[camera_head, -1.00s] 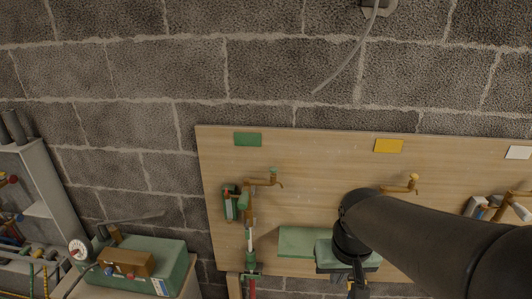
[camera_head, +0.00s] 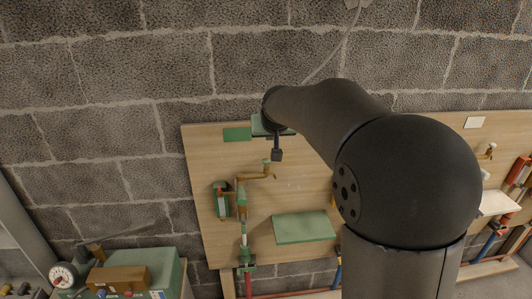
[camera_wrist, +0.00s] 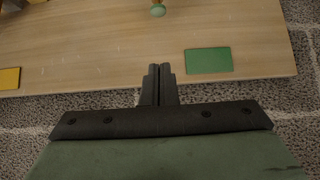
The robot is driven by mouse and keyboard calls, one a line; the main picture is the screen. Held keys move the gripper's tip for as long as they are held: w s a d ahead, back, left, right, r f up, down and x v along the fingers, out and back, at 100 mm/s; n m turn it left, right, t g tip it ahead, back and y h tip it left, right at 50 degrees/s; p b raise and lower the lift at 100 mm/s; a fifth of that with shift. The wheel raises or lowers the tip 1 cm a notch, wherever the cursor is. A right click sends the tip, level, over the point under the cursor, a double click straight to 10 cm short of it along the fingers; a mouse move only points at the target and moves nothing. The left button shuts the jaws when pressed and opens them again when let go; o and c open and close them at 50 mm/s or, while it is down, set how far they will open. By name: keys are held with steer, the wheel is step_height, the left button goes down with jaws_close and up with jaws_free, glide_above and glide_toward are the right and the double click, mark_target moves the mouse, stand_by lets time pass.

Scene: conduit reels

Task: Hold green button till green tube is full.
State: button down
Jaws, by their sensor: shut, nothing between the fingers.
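A brass tap with a green knob (camera_head: 266,163) is on the wooden board, right of a green-framed upright unit (camera_head: 222,199). Below the tap's pipe is a narrow vertical tube with a pale section (camera_head: 244,235) and green fittings. I cannot tell its fill level. My gripper (camera_head: 277,155) is shut and empty, in front of the upper board, just above the tap in the picture. In the wrist view, its closed fingers (camera_wrist: 159,70) point toward the board, left of the green plate (camera_wrist: 208,61). The green knob also shows there (camera_wrist: 158,10), apart from the fingertips. No separate green button can be made out.
A green panel (camera_head: 303,227) is low on the board. A yellow plate (camera_wrist: 9,78) shows in the wrist view. My arm hides the board's middle. A green box (camera_head: 165,266) with a gauge (camera_head: 62,274) is at lower left.

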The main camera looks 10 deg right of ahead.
steer(key=p, duration=0.2)
glide_above(267, 162)
step_height(267, 162, down, 7)
steer(key=shift+s+f, duration=0.1)
steer(key=shift+f, duration=0.05)
step_height(267, 162, down, 4)
steer(key=shift+s+r+p, duration=0.1)
steer(key=shift+s+p, duration=0.05)
steer(key=shift+p, duration=0.3)
